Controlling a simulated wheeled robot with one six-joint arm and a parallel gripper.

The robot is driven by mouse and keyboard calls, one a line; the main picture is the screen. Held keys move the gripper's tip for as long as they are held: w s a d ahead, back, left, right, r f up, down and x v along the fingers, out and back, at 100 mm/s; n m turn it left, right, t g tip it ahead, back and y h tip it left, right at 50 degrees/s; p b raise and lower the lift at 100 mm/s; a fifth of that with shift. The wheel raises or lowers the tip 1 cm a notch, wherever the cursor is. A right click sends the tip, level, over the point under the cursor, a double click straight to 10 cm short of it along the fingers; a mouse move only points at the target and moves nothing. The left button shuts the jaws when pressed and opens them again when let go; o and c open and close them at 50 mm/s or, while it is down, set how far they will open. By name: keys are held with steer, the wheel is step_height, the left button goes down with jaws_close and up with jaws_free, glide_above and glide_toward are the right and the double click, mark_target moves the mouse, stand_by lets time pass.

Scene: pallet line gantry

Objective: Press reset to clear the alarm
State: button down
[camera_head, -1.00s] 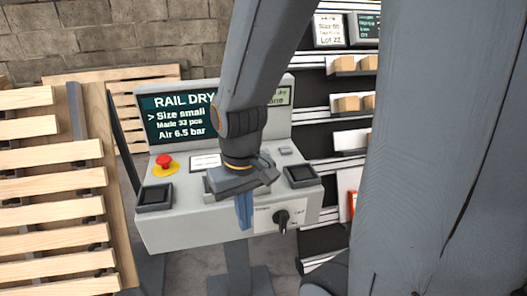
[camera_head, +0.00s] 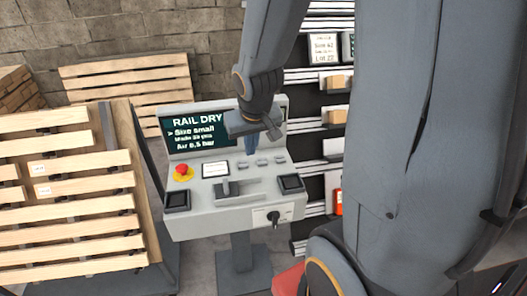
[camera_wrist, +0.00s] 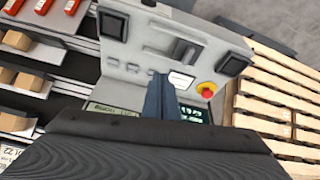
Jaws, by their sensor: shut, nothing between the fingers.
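The grey control console (camera_head: 232,222) stands in the middle of the head view. Its screen (camera_head: 194,132) reads "RAIL DRY", "Size small" and "Air 6.5 bar"; my arm hides the screen's right part. A row of small grey buttons (camera_head: 261,163) sits on the sloped panel below the screen; their labels are too small to read. A red mushroom button (camera_head: 182,171) on a yellow base is at the panel's left. My gripper (camera_head: 250,146) is shut and empty, above the back of the panel in front of the screen. Its blue fingers (camera_wrist: 160,98) also show in the wrist view.
The panel also carries a white label plate (camera_head: 215,170), a lever-like block (camera_head: 228,187) and two black square pads (camera_head: 177,200) (camera_head: 291,183). A rotary switch (camera_head: 273,218) is on the front face. Slatted wooden pallets (camera_head: 70,212) stand left; shelves with boxes (camera_head: 335,115) stand right.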

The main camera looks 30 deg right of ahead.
steer(key=w+d+f+m+t, duration=0.2)
steer(key=w+d+f, duration=0.1)
steer(key=w+d, duration=0.6)
steer(key=m+t+y, duration=0.2)
steer(key=y, duration=0.2)
glide_above(264, 162)
step_height(264, 162, down, 6)
steer(key=shift+f, duration=0.2)
step_height(264, 162, down, 6)
steer(key=b, duration=0.6)
steer(key=shift+r+b, duration=0.25)
steer(key=shift+b, duration=0.15)
steer(key=shift+f+b, duration=0.8)
steer(key=shift+f, duration=0.65)
steer(key=shift+s+f, duration=0.1)
steer(key=shift+f, duration=0.1)
steer(key=shift+f, duration=0.25)
